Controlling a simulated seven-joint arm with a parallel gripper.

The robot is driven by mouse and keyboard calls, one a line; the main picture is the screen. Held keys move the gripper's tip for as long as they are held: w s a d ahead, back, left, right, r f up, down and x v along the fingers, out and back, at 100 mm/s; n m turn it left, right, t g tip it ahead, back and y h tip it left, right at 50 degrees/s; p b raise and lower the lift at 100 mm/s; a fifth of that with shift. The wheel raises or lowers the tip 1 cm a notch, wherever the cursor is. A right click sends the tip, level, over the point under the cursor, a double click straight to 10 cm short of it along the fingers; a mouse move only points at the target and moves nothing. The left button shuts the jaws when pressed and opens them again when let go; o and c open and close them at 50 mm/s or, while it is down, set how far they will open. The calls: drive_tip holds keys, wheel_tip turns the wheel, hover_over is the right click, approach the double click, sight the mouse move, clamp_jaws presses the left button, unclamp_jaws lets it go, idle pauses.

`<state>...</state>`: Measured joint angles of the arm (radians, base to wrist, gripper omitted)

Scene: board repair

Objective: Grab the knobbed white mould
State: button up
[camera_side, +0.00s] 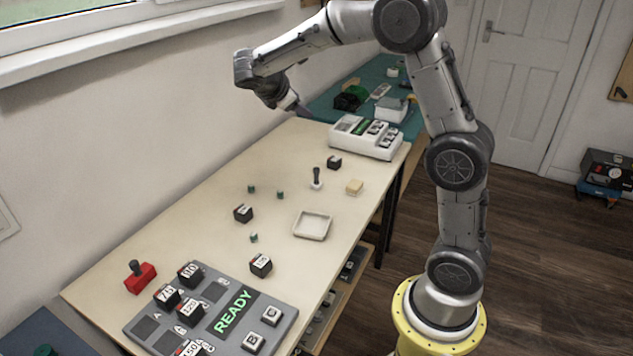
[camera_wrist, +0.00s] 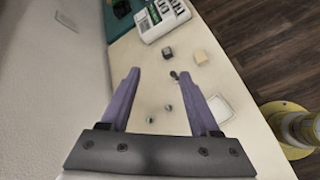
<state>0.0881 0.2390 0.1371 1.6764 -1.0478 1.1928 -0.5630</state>
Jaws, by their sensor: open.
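The knobbed white mould (camera_side: 317,184) stands upright on the table, a small white base with a tall dark knob. In the wrist view it shows small (camera_wrist: 175,75), seen between my two fingertips but well beyond them. My gripper (camera_side: 302,111) is high above the far wall side of the table, apart from the mould. Its purple fingers are spread and empty in the wrist view (camera_wrist: 163,79).
A white tray (camera_side: 299,233), a tan block (camera_side: 354,187) and a black block (camera_side: 334,162) lie near the mould. Small green pieces lie nearby. A white device (camera_side: 375,148) stands at the far end. A grey READY board (camera_side: 275,307) and red knobbed block (camera_side: 140,278) are at the near end.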

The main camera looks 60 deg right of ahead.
drive_tip(key=w+d+f+n+g+h, duration=0.1)
drive_tip(key=w+d+f, duration=0.15)
drive_tip(key=f, duration=0.25)
drive_tip(key=w+d+f+n+h, duration=0.1)
drive_tip(key=w+d+f+n, duration=0.1)
drive_tip(key=w+f, duration=0.25)
drive_tip(key=n+g, duration=0.2)
approach(317, 178)
drive_tip(key=x, duration=0.2)
drive_tip(key=r+x, duration=0.1)
drive_tip(key=x, duration=0.4)
drive_tip(key=shift+w+d+r, duration=0.15)
drive_tip(key=shift+d+r, duration=0.1)
drive_tip(key=shift+d, duration=0.15)
drive_tip(key=shift+x, duration=2.9)
clamp_jaws()
